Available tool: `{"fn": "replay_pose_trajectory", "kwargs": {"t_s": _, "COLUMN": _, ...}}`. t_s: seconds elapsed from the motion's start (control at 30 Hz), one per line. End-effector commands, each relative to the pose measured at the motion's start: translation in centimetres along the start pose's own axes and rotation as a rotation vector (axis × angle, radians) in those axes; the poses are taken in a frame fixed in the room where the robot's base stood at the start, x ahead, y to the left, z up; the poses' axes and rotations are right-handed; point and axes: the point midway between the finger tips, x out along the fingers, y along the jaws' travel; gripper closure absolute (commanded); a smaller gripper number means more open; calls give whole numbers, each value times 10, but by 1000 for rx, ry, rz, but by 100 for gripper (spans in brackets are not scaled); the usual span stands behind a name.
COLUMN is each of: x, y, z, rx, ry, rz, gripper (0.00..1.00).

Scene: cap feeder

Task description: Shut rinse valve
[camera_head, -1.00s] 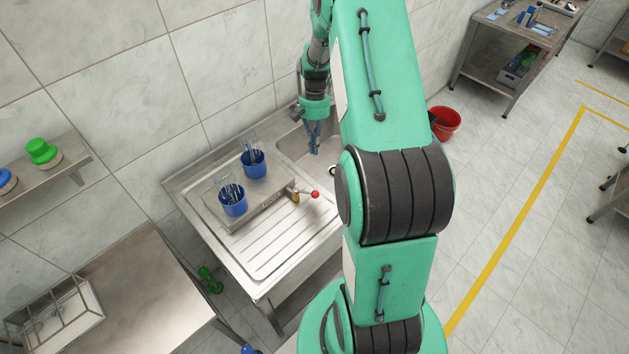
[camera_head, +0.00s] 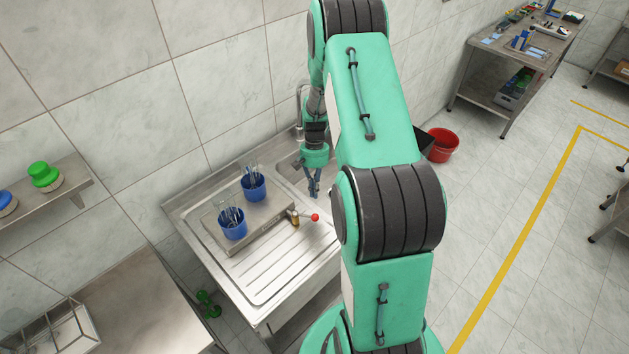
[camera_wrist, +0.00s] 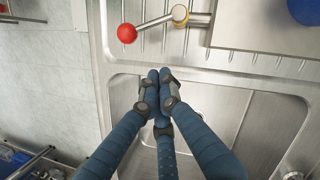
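The rinse valve has a brass body (camera_head: 294,218) and a lever ending in a red ball knob (camera_head: 314,217). It sits at the right side of a low metal box on the sink's drainboard. In the wrist view the red knob (camera_wrist: 126,33) is upper left and the brass body (camera_wrist: 180,14) is at the top. The lever points left, away from the box and slightly angled to the short pipe. My gripper (camera_head: 314,193) hangs over the sink, just behind the knob in the head view. Its blue fingertips (camera_wrist: 163,76) are together, empty and apart from the lever.
Two blue cups (camera_head: 232,224) (camera_head: 253,186) holding thin items stand on the metal box (camera_head: 265,229), left of the valve. The sink basin (camera_wrist: 212,108) lies under my fingers. A red bucket (camera_head: 440,146) stands on the floor at right. The ribbed drainboard (camera_head: 275,262) is clear in front.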

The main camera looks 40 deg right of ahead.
Motion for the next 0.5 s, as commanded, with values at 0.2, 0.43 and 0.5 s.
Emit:
{"fn": "replay_pose_trajectory", "kwargs": {"t_s": 0.2, "x": 21, "y": 0, "z": 17, "rx": 0, "ry": -1, "rz": 0, "gripper": 100}}
{"fn": "replay_pose_trajectory", "kwargs": {"t_s": 0.43, "x": 30, "y": 0, "z": 32, "rx": 0, "ry": 0, "rz": -1, "gripper": 100}}
{"fn": "replay_pose_trajectory", "kwargs": {"t_s": 0.5, "x": 31, "y": 0, "z": 34, "rx": 0, "ry": 1, "rz": -1, "gripper": 100}}
